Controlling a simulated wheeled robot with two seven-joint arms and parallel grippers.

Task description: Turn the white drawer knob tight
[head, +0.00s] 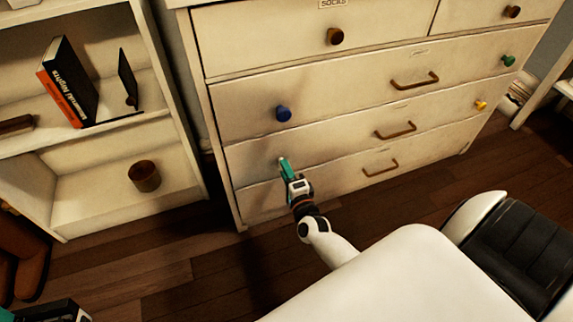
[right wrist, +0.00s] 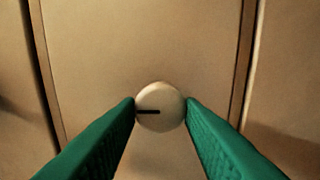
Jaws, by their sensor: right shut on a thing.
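The white drawer knob (right wrist: 161,106) is round, with a short dark line running from its middle to its left edge in the right wrist view. It sits on a cream drawer front (right wrist: 150,40). My right gripper (right wrist: 160,108) has its green fingers closed on both sides of the knob. In the head view, the right gripper (head: 283,165) reaches the third drawer row at the dresser's left, and the knob shows only as a small pale spot (head: 281,160). Part of my left gripper (head: 8,315) shows at the bottom left corner; its fingertips are mostly cut off.
A blue knob (head: 283,114) is on the drawer above, with a brown knob (head: 335,36) higher up. Green (head: 508,60) and yellow (head: 481,105) knobs are at the right. An open shelf (head: 100,200) with books (head: 68,82) stands left. Wooden floor (head: 180,265) lies in front.

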